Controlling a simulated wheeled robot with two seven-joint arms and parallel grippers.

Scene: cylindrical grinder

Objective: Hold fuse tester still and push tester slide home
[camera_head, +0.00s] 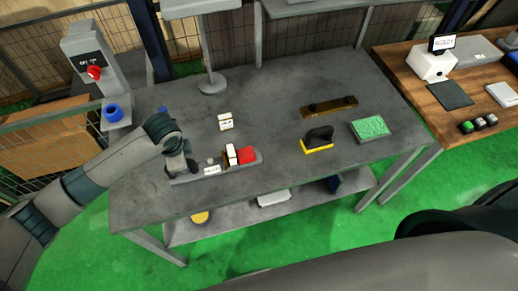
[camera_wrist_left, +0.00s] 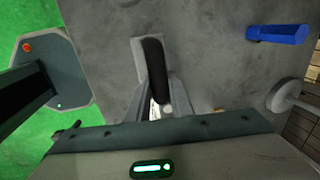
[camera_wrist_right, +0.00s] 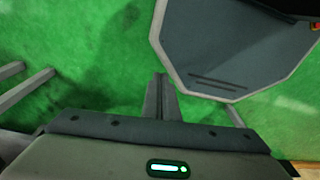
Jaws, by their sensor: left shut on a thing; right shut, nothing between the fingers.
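The fuse tester (camera_head: 215,169) is a long grey base with a white label, lying near the front left edge of the grey table. A red block (camera_head: 246,155) sits towards its right end. A white and brown upright piece (camera_head: 231,155), perhaps the slide, stands just left of the red block. My left gripper (camera_head: 182,166) is at the tester's left end. In the left wrist view my left fingers (camera_wrist_left: 158,104) are shut on the tester's black handle (camera_wrist_left: 152,62). My right gripper (camera_wrist_right: 160,98) is shut and empty over green floor, outside the head view.
A wooden bench (camera_head: 420,84) stands right.

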